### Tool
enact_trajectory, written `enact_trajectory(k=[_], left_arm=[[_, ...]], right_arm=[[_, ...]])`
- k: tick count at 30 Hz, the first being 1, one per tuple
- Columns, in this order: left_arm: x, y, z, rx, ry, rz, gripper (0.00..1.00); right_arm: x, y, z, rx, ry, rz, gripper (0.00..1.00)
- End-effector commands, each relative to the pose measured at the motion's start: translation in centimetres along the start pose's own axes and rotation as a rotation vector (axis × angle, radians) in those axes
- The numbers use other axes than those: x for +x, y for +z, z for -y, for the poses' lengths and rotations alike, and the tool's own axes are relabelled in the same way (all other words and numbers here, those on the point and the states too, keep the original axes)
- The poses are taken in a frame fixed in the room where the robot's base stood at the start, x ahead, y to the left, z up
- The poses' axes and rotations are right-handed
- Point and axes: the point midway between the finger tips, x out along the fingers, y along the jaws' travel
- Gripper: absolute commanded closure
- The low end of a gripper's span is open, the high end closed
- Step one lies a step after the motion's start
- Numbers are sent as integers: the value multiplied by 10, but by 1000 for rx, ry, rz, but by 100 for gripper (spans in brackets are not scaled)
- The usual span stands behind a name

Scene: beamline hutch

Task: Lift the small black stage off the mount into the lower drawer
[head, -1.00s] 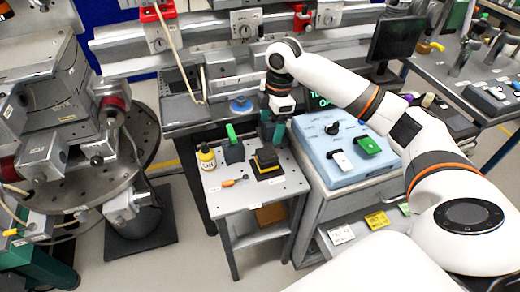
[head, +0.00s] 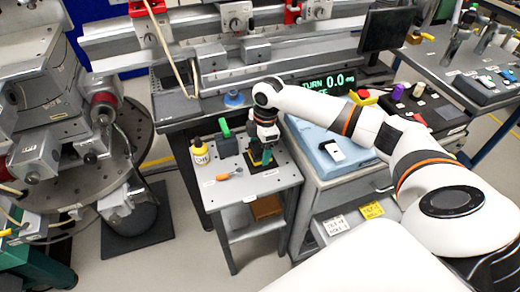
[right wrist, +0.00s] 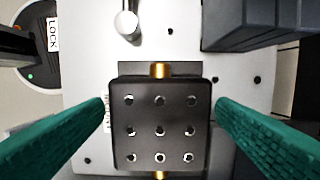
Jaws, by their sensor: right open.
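The small black stage (right wrist: 160,122) is a dark square block with rows of holes on its top. It sits over a dark mount plate (right wrist: 128,67) with brass pins at the top and bottom. In the head view its black and yellow edge (head: 270,169) shows on the small grey table, mostly hidden by my gripper. My right gripper (right wrist: 160,102) is open, its teal fingers on either side of the stage; whether they touch it I cannot tell. In the head view my right gripper (head: 263,158) points down over the stage. My left gripper is not in view.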

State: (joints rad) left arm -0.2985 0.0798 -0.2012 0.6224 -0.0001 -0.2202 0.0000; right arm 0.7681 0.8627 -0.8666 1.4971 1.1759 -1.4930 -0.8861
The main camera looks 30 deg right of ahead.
Motion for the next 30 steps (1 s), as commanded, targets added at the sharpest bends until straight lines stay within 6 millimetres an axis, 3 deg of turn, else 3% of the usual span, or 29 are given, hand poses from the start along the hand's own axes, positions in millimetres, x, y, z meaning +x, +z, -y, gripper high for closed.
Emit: enact_trajectory(k=[4,14,23,30], left_arm=[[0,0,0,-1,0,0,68],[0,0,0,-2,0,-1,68],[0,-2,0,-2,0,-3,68],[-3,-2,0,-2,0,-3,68]], right_arm=[[0,0,0,0,0,0,22],[-1,0,0,1,0,0,76],[-7,1,1,1,-3,1,77],[-50,6,2,0,-6,2,77]])
